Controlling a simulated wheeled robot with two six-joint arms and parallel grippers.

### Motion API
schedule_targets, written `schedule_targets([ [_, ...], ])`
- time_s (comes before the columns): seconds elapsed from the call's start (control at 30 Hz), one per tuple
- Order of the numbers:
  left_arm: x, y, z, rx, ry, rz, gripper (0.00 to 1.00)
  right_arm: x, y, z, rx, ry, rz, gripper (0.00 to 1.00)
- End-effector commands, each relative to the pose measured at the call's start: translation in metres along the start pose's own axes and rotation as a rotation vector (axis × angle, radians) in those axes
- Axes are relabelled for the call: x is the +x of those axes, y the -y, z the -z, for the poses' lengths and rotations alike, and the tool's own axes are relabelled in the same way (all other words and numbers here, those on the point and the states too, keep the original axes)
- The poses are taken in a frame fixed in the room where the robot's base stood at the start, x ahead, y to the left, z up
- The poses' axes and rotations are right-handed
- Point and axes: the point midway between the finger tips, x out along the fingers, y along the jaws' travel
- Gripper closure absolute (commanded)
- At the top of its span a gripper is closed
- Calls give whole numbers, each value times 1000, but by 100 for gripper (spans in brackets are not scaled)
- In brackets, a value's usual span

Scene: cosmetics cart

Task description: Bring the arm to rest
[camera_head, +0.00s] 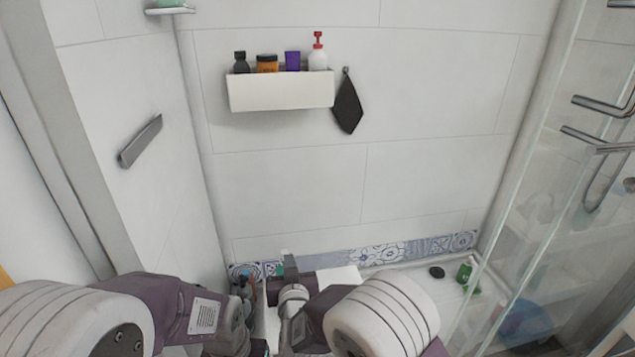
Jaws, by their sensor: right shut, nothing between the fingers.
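My right arm comes up from the bottom centre in the head view. Its gripper (289,266) points away from me, over the white cart top (338,281), and is shut with nothing between the fingers. My left arm comes in from the left at the bottom. Its wrist is near the bottom, left of the right arm, and I cannot make out the left gripper's fingers.
Small dark bottles (244,288) stand left of the right gripper. A white wall shelf (282,92) holds several cosmetics, with a dark cloth (348,104) hanging beside it. A glass shower panel (535,190) stands at right. A green bottle (466,272) is near it.

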Motion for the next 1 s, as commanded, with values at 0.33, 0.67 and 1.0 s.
schedule_targets([
  [0.33,0,0,0,0,0,0,29,-27,-239,76,123,3,-307,100],
  [0.67,0,0,0,0,0,0,29,-184,-261,-93,207,787,-216,100],
  [1.0,-54,-1,6,0,0,0,29,-290,-233,-106,244,1222,-189,100],
])
